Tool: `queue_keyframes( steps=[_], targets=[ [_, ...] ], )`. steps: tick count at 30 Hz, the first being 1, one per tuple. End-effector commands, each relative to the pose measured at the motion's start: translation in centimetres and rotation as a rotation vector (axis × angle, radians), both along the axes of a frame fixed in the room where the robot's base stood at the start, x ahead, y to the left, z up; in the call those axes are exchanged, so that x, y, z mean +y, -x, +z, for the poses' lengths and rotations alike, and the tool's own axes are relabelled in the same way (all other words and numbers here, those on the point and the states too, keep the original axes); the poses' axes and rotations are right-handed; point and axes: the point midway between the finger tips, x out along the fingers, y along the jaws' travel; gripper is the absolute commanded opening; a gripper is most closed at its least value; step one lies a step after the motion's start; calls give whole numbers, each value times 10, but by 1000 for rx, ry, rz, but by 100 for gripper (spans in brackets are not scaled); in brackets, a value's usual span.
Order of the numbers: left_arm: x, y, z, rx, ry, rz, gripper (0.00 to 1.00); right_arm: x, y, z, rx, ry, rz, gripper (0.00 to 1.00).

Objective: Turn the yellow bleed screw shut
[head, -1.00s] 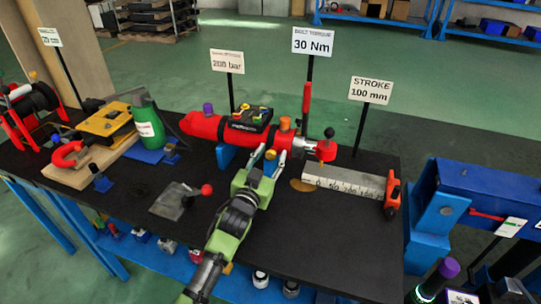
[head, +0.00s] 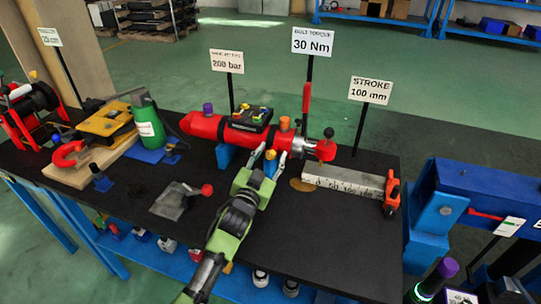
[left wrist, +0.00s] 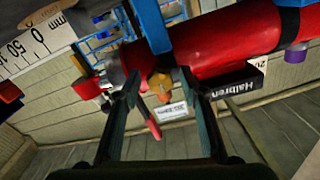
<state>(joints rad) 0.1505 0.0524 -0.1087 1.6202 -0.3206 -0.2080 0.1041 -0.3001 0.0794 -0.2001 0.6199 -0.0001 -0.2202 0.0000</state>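The red cylinder (head: 240,133) lies on the black bench, with an orange cap (head: 284,123) and a purple cap (head: 208,108) on top. A small yellow-orange screw head (head: 270,154), which I take for the bleed screw, shows low at its near side. My left gripper (head: 270,158) is open in front of it, one finger to each side. In the left wrist view a yellow-orange head (left wrist: 160,84) shows between the spread fingers (left wrist: 158,76), with gaps on both sides; I cannot tell contact. My right gripper is not in view.
A scale bar (head: 343,179) lies to the right of the cylinder. A grey plate with a red-knobbed lever (head: 180,200) is at left. Sign posts, including the 30 Nm sign (head: 312,41), stand behind. The front right bench top is clear.

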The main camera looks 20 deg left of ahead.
Motion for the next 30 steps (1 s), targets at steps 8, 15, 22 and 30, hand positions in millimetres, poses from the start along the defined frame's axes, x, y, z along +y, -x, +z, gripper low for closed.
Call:
queue_keyframes(
  steps=[8, 15, 22, 30],
  targets=[
    [0, 1, 0, 0, 1, 0, 38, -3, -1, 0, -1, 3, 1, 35],
    [1, 29, -2, 3, 0, 1, 38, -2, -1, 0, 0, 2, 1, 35],
    [3, 78, -2, 3, 1, 1, 38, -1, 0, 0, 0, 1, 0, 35],
    [4, 114, -1, 1, 1, 0, 38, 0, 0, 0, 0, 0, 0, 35]
  ],
)
